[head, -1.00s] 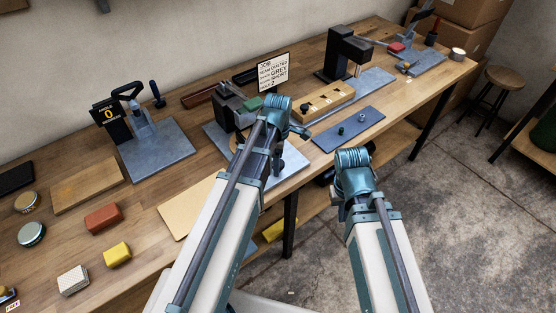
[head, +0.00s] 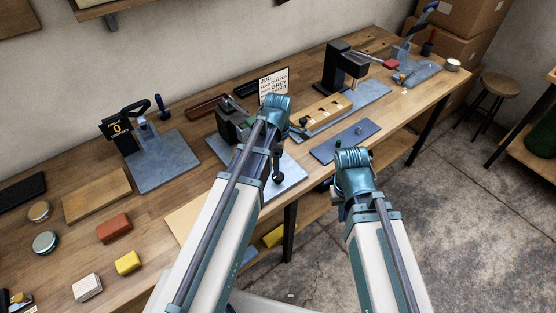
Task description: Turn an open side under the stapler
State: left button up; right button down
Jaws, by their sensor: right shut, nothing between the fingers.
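I cannot tell for sure which bench machine is the stapler. A tall black machine (head: 337,68) stands upright at the back of the bench. A dark machine (head: 228,122) on a grey plate is partly hidden behind my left arm. My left gripper (head: 277,176) points down over that plate's right side, mostly hidden by its arm; its fingers are unclear. My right gripper (head: 329,187) is shut and empty, low at the bench's front edge, largely behind its own wrist. I cannot make out an open-sided workpiece.
A wooden block with holes (head: 325,110) and a blue mat (head: 340,144) with a small green piece (head: 357,130) lie near the arms. A counter press (head: 150,140), red block (head: 114,228) and yellow block (head: 128,262) are left.

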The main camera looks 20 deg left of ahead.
pick_arm(q)
notch_tip(320, 180, up, 7)
jog(key=p, duration=0.5)
jog(key=shift+p, duration=0.35)
pick_arm(e)
notch_tip(320, 180, up, 7)
pick_arm(q)
jog(key=shift+f, duration=0.1)
pick_arm(e)
jog(key=shift+f, duration=0.15)
pick_arm(q)
jog(key=s+d+f+m+b, duration=0.2)
jog(key=s+d+m, duration=0.3)
jog(key=m, duration=0.6)
jog(key=s+d+f+m+y+b, duration=0.1)
jog(key=s+d+f+m+b, duration=0.2)
jog(key=s+m, duration=0.6)
jog(key=d+m, duration=0.2)
jog(key=m, duration=0.1)
jog(key=shift+s+d+f+b, duration=0.15)
jog(key=shift+d+f+b, duration=0.1)
jog(key=shift+d+b, duration=0.1)
pick_arm(e)
notch_tip(320, 180, down, 6)
jog(key=shift+r, duration=0.2)
